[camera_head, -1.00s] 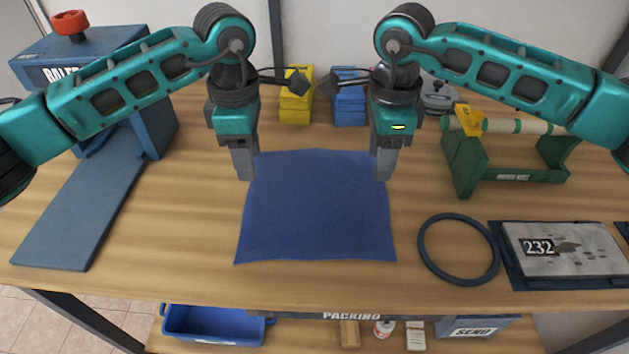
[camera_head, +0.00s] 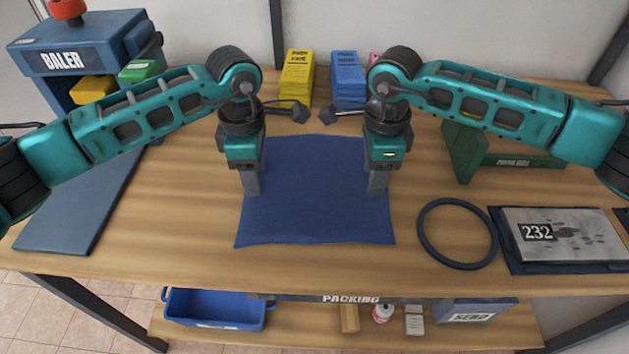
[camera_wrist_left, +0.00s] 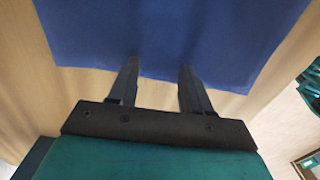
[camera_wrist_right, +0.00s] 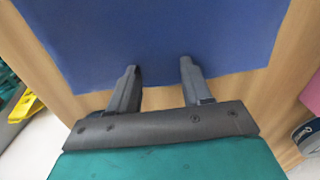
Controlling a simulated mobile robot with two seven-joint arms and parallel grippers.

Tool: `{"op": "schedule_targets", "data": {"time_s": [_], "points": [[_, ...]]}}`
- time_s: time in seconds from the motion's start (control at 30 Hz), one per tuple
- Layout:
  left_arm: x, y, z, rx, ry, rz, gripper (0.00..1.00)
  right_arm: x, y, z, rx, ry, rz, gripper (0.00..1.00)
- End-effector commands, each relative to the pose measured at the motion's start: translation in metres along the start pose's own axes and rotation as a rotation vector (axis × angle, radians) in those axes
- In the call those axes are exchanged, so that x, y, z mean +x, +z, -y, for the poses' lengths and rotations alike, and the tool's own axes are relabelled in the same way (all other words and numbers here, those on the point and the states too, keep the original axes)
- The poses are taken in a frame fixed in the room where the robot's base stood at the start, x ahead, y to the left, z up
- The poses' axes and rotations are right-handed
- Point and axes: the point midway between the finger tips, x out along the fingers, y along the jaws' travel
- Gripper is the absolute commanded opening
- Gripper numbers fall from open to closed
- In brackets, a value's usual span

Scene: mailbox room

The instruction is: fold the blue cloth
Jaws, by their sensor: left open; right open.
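The blue cloth (camera_head: 315,205) lies flat and spread out on the wooden table in the head view. My left gripper (camera_head: 252,192) is over its left edge and my right gripper (camera_head: 378,192) is over its right edge, both pointing down. In the left wrist view the open fingers (camera_wrist_left: 155,78) reach over one edge of the cloth (camera_wrist_left: 170,35). In the right wrist view the open fingers (camera_wrist_right: 160,75) also reach over an edge of the cloth (camera_wrist_right: 160,35). Both grippers are empty. I cannot tell whether the fingertips touch the cloth.
A dark ring (camera_head: 457,262) and a tray marked 232 (camera_head: 513,262) lie to the right. A green holder (camera_head: 466,150) stands behind them. Yellow (camera_head: 297,75) and blue (camera_head: 347,75) stacks stand at the back. The baler (camera_head: 75,45) is at left. The table in front of the cloth is clear.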

Motion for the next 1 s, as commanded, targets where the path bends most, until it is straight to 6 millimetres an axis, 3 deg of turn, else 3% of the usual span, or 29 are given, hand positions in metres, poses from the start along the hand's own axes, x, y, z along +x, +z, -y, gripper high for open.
{"op": "schedule_targets", "data": {"time_s": [0.4,1.0], "points": [[0.0038,0.0001,0.0003,0.000,-0.001,0.000,0.49,0.0034,0.0001,-0.0003,0.000,0.001,0.000,0.49],[0.0047,-0.0003,0.0007,0.000,-0.003,-0.002,0.20,0.0042,-0.0002,-0.0007,0.000,0.002,-0.001,0.20]]}}
